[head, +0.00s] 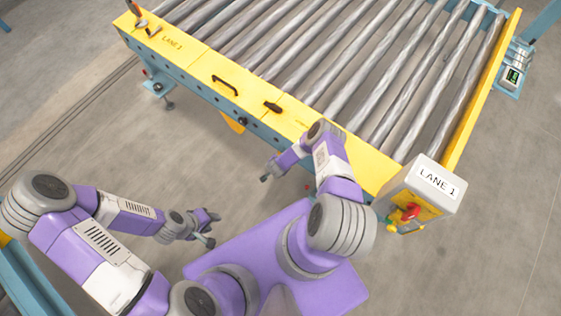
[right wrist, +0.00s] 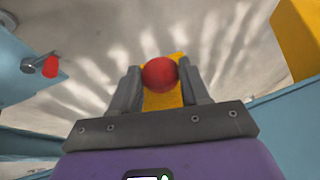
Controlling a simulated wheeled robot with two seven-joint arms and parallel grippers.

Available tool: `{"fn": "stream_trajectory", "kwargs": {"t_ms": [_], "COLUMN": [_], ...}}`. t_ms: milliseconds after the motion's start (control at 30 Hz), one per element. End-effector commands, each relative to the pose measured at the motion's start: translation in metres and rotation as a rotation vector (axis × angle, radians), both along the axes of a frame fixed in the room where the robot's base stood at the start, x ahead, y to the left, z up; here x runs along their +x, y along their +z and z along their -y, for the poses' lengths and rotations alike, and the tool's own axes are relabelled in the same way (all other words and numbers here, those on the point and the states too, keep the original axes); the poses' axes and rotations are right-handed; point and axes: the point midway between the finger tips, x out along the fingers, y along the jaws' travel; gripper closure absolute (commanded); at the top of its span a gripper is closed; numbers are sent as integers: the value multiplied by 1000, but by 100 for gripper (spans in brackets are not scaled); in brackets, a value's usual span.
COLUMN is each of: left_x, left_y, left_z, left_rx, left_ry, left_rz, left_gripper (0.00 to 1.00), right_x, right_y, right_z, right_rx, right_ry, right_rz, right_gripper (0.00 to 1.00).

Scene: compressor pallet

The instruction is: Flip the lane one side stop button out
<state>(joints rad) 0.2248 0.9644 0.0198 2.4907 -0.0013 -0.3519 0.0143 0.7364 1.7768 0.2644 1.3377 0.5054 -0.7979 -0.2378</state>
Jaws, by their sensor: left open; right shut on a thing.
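In the right wrist view a round red button (right wrist: 159,73) sits between the two fingers of my right gripper (right wrist: 160,80), with a yellow plate (right wrist: 163,100) behind it. The fingers are shut on the red button. My left gripper (head: 212,229) is open and empty over the floor, well apart from the conveyor.
A grey LANE 1 box (head: 434,182) with a red knob (head: 409,213) stands at the rail's right corner. The rail carries a black handle (head: 224,84) and a dark latch (head: 272,106). A small red-tipped lever (right wrist: 48,67) shows in the right wrist view. Floor at left is clear.

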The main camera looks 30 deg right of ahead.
Motion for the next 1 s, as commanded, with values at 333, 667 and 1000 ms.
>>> {"fn": "stream_trajectory", "kwargs": {"t_ms": [333, 667, 1000], "left_x": [0, 0, 0], "left_y": [0, 1, 1], "left_z": [0, 0, 0], "left_rx": [0, 0, 0], "left_ry": [0, 0, 0], "left_rz": [0, 0, 0], "left_gripper": [57, 57, 57], "right_x": [-1, -5, -5], "right_y": [0, 0, 0], "right_z": [-2, -13, -13], "right_rx": [-1, 4, 3], "right_ry": [2, 1, 1], "right_rz": [-1, -1, -1], "right_gripper": [100, 100, 29]}}
